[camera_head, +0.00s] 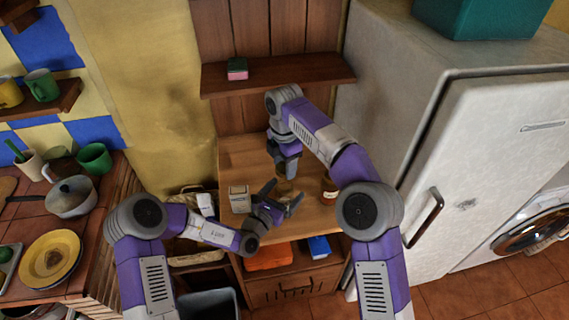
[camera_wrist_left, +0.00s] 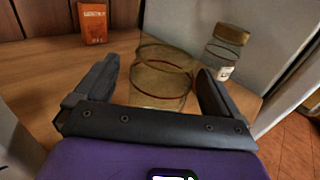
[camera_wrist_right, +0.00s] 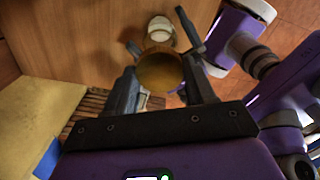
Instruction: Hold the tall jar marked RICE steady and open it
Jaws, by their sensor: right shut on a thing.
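A clear, yellowish glass jar (camera_wrist_left: 160,90) stands on the wooden counter (camera_head: 240,157) between my left gripper's fingers. No lid shows on it in the left wrist view, and I cannot read a RICE mark. My left gripper (camera_wrist_left: 155,92) is open around it, with a gap at the left finger. It shows in the head view (camera_head: 281,196). My right gripper (camera_wrist_right: 163,80) is shut on a round brown lid (camera_wrist_right: 160,72). In the head view my right gripper (camera_head: 286,172) is above the jar, its fingertips mostly hidden.
A smaller lidded jar (camera_head: 328,188) with a pale label stands to the right; it shows in the left wrist view (camera_wrist_left: 226,52). A pale box (camera_head: 239,199) stands to the left. A shelf (camera_head: 290,73) is above and a fridge (camera_head: 440,150) bounds the right.

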